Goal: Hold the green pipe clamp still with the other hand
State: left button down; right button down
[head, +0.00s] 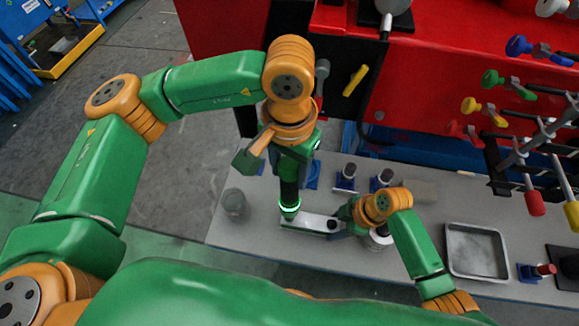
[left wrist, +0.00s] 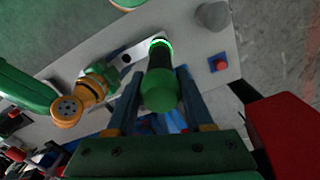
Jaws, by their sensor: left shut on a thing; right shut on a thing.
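My left gripper (left wrist: 162,88) is shut around an upright cylinder with a rounded green end (left wrist: 161,93), a dark barrel and a glowing green ring; its ring also shows in the head view (head: 289,207). The cylinder's foot meets the left part of a flat white piece (head: 307,222) on the bench. My right gripper (head: 343,216) is low at that piece's right end and seems shut on it, though its fingertips are partly hidden. A green-knobbed clamp-like part (head: 491,78) hangs on the rack at right. I cannot tell which green item is the pipe clamp.
The grey bench (head: 262,222) has short dark posts (head: 346,178) behind my right gripper. A metal tray (head: 475,251) stands at right and a grey cup (head: 234,203) at left. The red machine (head: 430,85) rises behind, with colored-handled parts on the rack.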

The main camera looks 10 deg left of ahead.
aim_at(290, 163)
pick_arm(q)
jog(key=shift+r, duration=2.6)
pick_arm(e)
jog(key=shift+c, duration=1)
grip_release()
